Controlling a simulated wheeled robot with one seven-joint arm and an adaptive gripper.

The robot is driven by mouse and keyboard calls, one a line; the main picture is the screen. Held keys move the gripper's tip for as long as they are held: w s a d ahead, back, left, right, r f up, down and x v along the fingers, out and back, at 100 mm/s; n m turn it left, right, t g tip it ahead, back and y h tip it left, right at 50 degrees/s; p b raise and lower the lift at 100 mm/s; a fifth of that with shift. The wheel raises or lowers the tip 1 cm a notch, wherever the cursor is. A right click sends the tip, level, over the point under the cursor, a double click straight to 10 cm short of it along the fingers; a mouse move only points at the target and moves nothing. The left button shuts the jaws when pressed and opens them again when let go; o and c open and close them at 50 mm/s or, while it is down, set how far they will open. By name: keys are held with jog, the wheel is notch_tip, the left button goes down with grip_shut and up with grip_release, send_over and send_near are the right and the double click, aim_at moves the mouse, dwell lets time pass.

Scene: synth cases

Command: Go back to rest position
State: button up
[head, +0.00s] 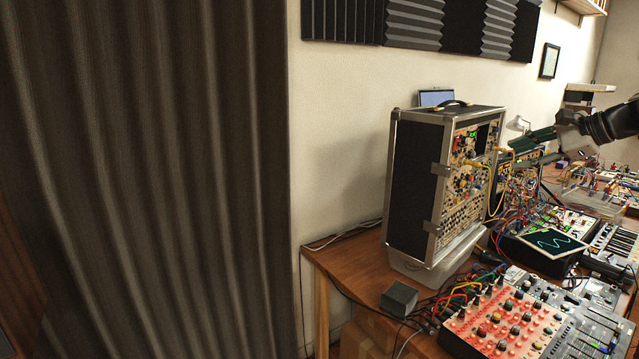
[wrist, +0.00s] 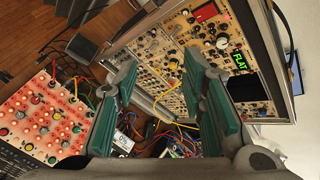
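My gripper (head: 516,155) is at the right of the head view, in front of the panel side of the modular synth case (head: 412,185). In the wrist view my gripper (wrist: 161,62) shows two green-padded fingers spread well apart, with nothing held between them. The synth panel (wrist: 170,60) lies beyond the fingers, tilted in that view, with knobs, cables and a green "FLAT" display (wrist: 239,61). I cannot tell the exact gap between the fingertips and the panel.
A red mixer (head: 505,318), a small grey box (head: 399,297) and a screen with a wave trace (head: 553,242) are on the wooden desk (head: 345,268). Patch cables (head: 494,205) hang near the case. A dark curtain (head: 150,180) fills the left.

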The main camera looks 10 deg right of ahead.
jog(key=s+a+n+g+h, duration=0.1)
jog(key=s+a+n+g, duration=0.3)
jog(key=a, duration=1.1)
jog(key=s+a+n+g+h, duration=0.1)
jog(key=s+a+n, duration=0.45)
jog(key=a, duration=1.05)
jog(key=s+a+f+n+h, duration=0.1)
jog(key=s+a+f+n, duration=0.2)
jog(key=s, duration=0.4)
jog(key=s+a+f+n, duration=0.4)
jog(key=s, duration=0.4)
jog(key=s+a+f+n+h, duration=0.1)
jog(key=s+a+f+n, duration=0.2)
jog(key=s, duration=0.4)
jog(key=shift+s+a+f+n+g+h, duration=0.15)
jog(key=shift+s+f+n+g+h, duration=0.15)
jog(key=shift+n, duration=0.35)
